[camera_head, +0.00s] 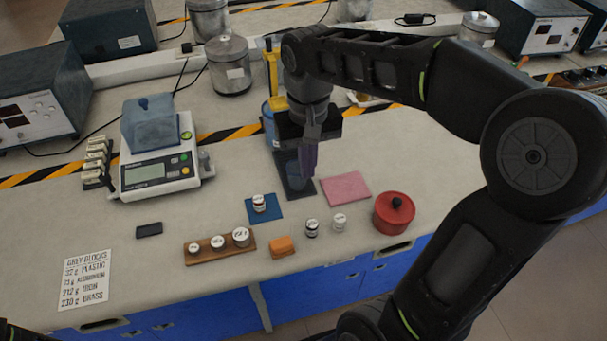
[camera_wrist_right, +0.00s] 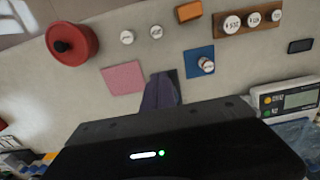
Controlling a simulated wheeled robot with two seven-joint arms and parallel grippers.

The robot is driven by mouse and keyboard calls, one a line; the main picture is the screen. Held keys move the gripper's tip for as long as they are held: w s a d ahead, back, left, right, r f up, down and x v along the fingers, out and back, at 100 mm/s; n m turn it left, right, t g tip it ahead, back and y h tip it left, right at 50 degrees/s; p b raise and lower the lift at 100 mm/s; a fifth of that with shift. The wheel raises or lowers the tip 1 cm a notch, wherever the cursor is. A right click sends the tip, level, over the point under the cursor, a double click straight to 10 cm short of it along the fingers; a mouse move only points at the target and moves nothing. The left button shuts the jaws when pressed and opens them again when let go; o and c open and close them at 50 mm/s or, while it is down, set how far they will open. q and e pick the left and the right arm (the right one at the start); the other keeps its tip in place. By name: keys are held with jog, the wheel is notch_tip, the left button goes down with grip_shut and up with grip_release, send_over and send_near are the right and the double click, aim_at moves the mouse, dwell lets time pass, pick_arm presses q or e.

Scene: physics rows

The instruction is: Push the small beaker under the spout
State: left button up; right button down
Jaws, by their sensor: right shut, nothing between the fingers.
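The small beaker (camera_head: 296,177) appears as a faint bluish, see-through shape on a dark mat (camera_head: 301,193), partly hidden behind my right gripper. My right gripper (camera_head: 307,174) points down just in front of it, shut and empty; whether it touches the beaker I cannot tell. In the right wrist view the shut fingers (camera_wrist_right: 162,90) cover most of the dark mat, and no beaker can be made out.
A pink mat (camera_head: 346,188) lies right of the dark mat, with a red lidded pot (camera_head: 394,212) beyond. A blue mat (camera_head: 264,208) bearing a small jar lies to the left. Two small jars, an orange block (camera_head: 282,246) and a wooden weight rack (camera_head: 220,246) sit nearer the front edge. A scale (camera_head: 158,170) stands left.

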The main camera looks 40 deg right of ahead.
notch_tip(320, 180, down, 10)
jog(key=shift+s+r, duration=0.1)
jog(key=shift+r, duration=0.05)
jog(key=w, duration=0.1)
jog(key=w+d, duration=0.1)
jog(key=w, duration=0.1)
jog(key=shift+w, duration=0.1)
pick_arm(q)
jog(key=shift+r+p, duration=0.3)
pick_arm(e)
jog(key=shift+w+d, duration=0.15)
jog(key=shift+w, duration=0.2)
